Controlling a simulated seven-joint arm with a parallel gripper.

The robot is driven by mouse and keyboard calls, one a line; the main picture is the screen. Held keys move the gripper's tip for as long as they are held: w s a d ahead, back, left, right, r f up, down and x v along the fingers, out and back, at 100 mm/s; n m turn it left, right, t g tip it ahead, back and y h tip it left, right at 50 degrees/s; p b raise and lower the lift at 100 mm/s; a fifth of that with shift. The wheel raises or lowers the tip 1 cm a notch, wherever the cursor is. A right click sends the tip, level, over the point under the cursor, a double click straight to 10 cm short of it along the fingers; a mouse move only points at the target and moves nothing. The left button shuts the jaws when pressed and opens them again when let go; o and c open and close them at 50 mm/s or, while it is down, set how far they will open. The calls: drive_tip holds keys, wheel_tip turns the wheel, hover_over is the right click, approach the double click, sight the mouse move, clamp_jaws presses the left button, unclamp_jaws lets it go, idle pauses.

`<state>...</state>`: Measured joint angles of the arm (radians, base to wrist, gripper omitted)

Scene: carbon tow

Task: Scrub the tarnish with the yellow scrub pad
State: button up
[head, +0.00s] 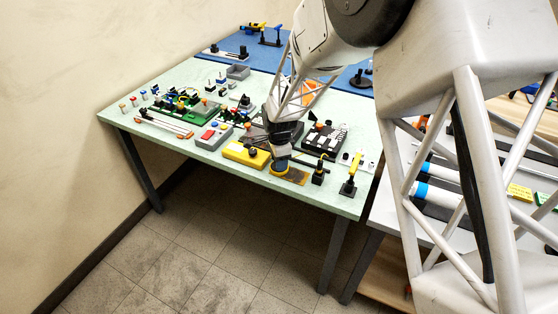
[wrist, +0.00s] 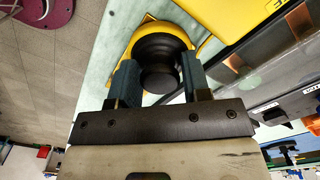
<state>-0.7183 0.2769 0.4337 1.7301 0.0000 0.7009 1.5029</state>
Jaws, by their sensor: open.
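The yellow scrub pad (wrist: 128,53) is round with a stepped black knob (wrist: 158,47) on top. In the wrist view the knob lies between the two fingers of my gripper (wrist: 160,82), which are open around it. I cannot tell whether either finger touches the knob. In the head view my gripper (head: 281,160) points down over the pad near the table's front edge and hides most of it. A brownish-orange plate (head: 298,177) lies right beside the pad; the tarnish itself is too small to make out.
Black stands, one with a yellow handle (head: 354,165), are to the right. A grey box with a red button (head: 213,135) and a dark keypad-like box (head: 325,137) are close by. The green table (head: 150,92) is crowded.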

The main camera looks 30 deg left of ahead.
drive_tip(key=shift+r, duration=0.25)
idle(0.3)
drive_tip(key=shift+c, duration=0.2)
drive_tip(key=c, duration=0.6)
drive_tip(key=shift+d, duration=0.15)
drive_tip(key=shift+d+f, duration=0.1)
drive_tip(key=shift+d, duration=2.05)
drive_tip(key=shift+d, duration=0.1)
drive_tip(key=shift+d, duration=1.6)
drive_tip(key=shift+a, duration=0.2)
